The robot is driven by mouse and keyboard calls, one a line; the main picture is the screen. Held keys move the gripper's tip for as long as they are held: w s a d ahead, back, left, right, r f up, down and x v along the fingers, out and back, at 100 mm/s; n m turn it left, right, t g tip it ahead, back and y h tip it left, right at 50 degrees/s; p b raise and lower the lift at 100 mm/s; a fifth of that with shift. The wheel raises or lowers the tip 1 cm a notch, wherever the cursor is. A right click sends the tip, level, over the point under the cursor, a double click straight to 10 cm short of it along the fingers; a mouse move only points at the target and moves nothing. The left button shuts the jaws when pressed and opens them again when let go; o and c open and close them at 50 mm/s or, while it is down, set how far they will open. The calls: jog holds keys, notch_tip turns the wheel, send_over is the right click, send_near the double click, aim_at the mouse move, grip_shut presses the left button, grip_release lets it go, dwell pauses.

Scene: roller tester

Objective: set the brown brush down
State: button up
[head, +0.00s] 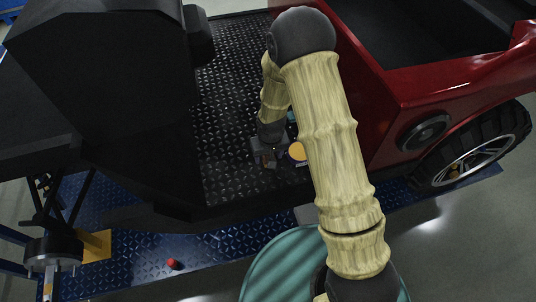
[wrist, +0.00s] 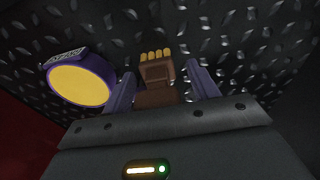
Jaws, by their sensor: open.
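The brown brush (wrist: 157,80) has a row of tan bristle tufts and lies on the black diamond-plate floor in the wrist view, as far as I can tell. My gripper (wrist: 161,70) is open, with one finger on each side of the brush. A gap shows between the brush and the right finger; the left finger is very close to it, and I cannot tell if they touch. The brush's near end is hidden behind the gripper body. In the head view my gripper (head: 268,161) is low over the plate, and the brush is too small to make out.
A purple round thing with a yellow face (wrist: 80,84) is just left of my gripper; its yellow face also shows in the head view (head: 298,151). The red vehicle body (head: 375,95) rises to the right. A large black seat-like block (head: 115,90) stands to the left.

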jog(key=shift+w+r, duration=0.15)
jog(key=shift+r, duration=0.3)
notch_tip(320, 180, up, 11)
jog(key=s+b, duration=0.1)
jog(key=shift+s+d+r, duration=0.15)
jog(key=shift+s+d, duration=0.1)
jog(key=shift+s, duration=0.05)
dwell(0.3)
jog(key=s+d+r+m, duration=0.1)
jog(key=s+d+r, duration=0.3)
jog(key=s+d, duration=0.2)
jog(key=s+d+r+m+t, duration=0.1)
jog(key=s+d+r+m, duration=0.1)
jog(key=s+d+r, duration=0.2)
jog(key=s+d, duration=0.2)
jog(key=d, duration=0.2)
jog(key=shift+d+r, duration=0.15)
jog(key=shift+r, duration=0.1)
jog(key=shift+s, duration=0.1)
dwell(0.4)
